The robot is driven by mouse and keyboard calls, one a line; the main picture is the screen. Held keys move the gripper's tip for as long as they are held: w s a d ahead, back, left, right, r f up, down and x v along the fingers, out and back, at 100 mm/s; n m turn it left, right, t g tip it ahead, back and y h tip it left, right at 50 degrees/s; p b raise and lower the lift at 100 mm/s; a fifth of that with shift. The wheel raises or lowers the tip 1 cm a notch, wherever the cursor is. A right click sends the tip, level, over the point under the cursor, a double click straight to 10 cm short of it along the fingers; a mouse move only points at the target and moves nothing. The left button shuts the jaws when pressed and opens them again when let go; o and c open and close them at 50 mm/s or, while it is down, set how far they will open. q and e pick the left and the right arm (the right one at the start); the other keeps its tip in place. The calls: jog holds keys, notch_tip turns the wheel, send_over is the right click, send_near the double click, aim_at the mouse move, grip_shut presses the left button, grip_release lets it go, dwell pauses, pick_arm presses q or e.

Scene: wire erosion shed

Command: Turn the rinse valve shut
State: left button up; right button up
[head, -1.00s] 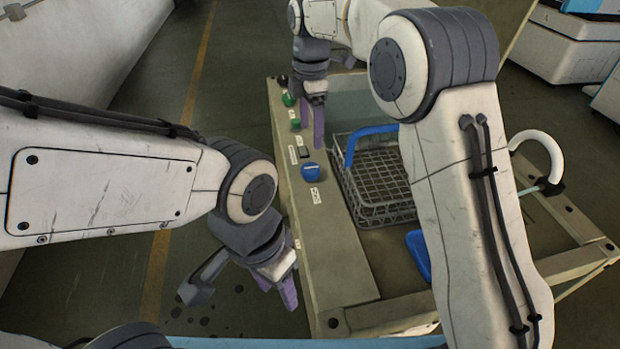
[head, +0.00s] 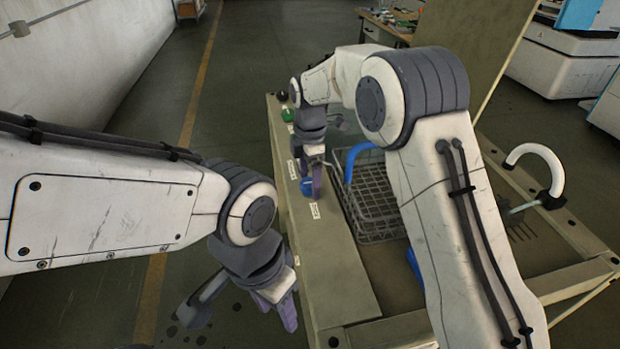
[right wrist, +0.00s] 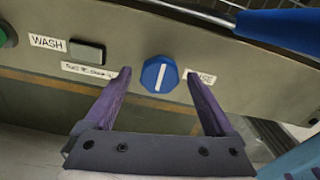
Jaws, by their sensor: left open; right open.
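The rinse valve is a blue knob (right wrist: 160,74) with a white line running nearly up and down in the right wrist view. It sits on the panel's face beside a label reading partly "...SE"; my finger hides the rest. In the head view the knob (head: 306,187) is partly hidden by my right gripper (head: 315,182). My right gripper (right wrist: 158,75) is open, with one finger showing on each side of the knob and a gap at both sides. My left gripper (head: 279,308) is open and empty, low to the left of the bench.
A WASH label (right wrist: 47,42) and dark button (right wrist: 87,52) lie left of the knob. A green button (head: 288,114) is farther along the panel. A wire basket (head: 375,212) with a blue handle stands right of the panel. The floor left is open.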

jog(key=c, duration=1.4)
jog(key=shift+o, duration=0.2)
jog(key=m+p, duration=0.2)
jog(key=m, duration=0.1)
jog(key=shift+r+p, duration=0.2)
jog(key=shift+p, duration=0.2)
jog(key=m+p, duration=0.2)
jog(key=m, duration=0.2)
jog(key=shift+m+p, duration=0.3)
jog(key=shift+p, duration=0.05)
jog(key=m+p, duration=0.2)
jog(key=m, duration=0.3)
jog(key=shift+f, duration=0.1)
jog(key=shift+f+m+p, duration=0.1)
jog(key=shift+m+p, duration=0.65)
jog(key=shift+m, duration=1.95)
